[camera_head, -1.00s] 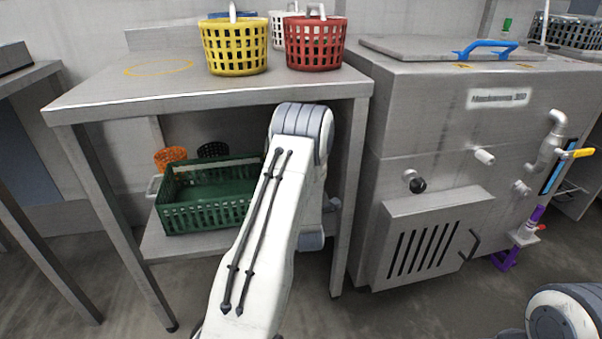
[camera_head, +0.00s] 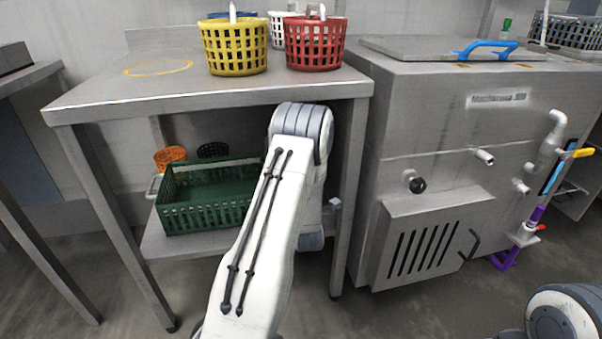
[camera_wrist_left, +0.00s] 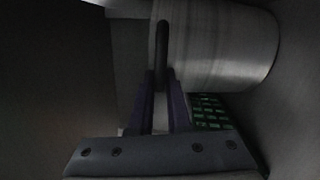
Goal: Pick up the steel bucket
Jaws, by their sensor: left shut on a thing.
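The steel bucket (camera_wrist_left: 228,45) shows in the left wrist view as a brushed metal cylinder at the upper right, with a dark handle (camera_wrist_left: 162,50) in front of it. My left gripper (camera_wrist_left: 161,82) is shut on that handle, its two fingers on either side of the lower end. The bucket looks turned on its side in this view; whether it is lifted off the shelf I cannot tell. In the head view my left arm reaches under the steel table and hides the bucket and gripper. My right gripper is out of view.
A green crate (camera_head: 205,209) stands on the lower shelf (camera_head: 185,246), with an orange basket (camera_head: 170,156) behind it. The table top (camera_head: 110,92) above holds a yellow basket (camera_head: 236,48) and a red basket (camera_head: 314,45). A steel machine (camera_head: 440,140) stands close on the right.

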